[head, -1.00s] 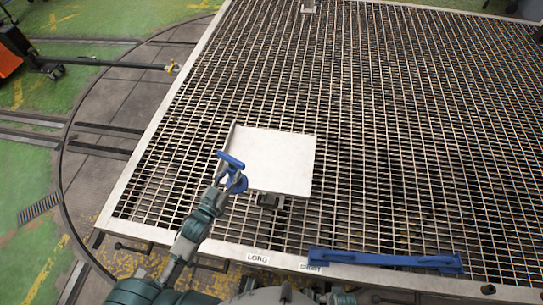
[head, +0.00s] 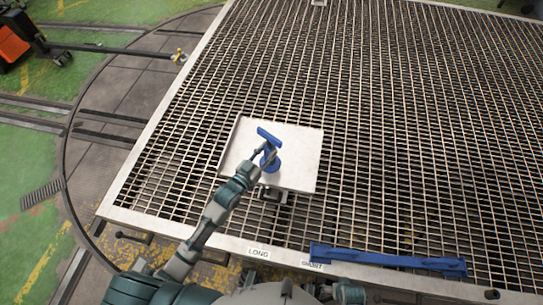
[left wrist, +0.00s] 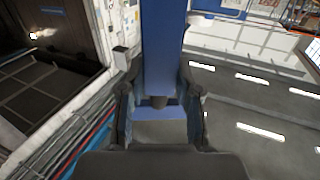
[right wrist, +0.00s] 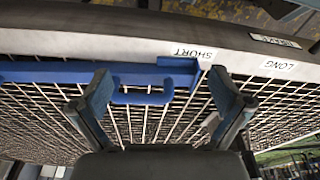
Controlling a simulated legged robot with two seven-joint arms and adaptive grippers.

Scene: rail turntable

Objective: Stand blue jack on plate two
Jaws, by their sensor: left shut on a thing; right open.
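The blue jack (head: 269,135) is upright, with a crossbar on top and a round base, over the white plate (head: 304,160) on the grating. I cannot tell whether its base touches the plate, and no number shows on the plate. My left gripper (head: 263,155) is shut on the jack's stem. In the left wrist view the jack (left wrist: 163,50) fills the space between the fingers of the left gripper (left wrist: 160,100). My right gripper (right wrist: 160,88) is open and empty, above the grating's front edge by a blue bar with a handle (right wrist: 130,75).
The blue bar (head: 385,259) lies along the front edge of the grating (head: 420,150). A "LONG" label (head: 258,253) and a "SHORT" label (head: 312,265) are on the pale rim. The grating behind and right of the plate is clear. An orange machine (head: 14,40) stands far left.

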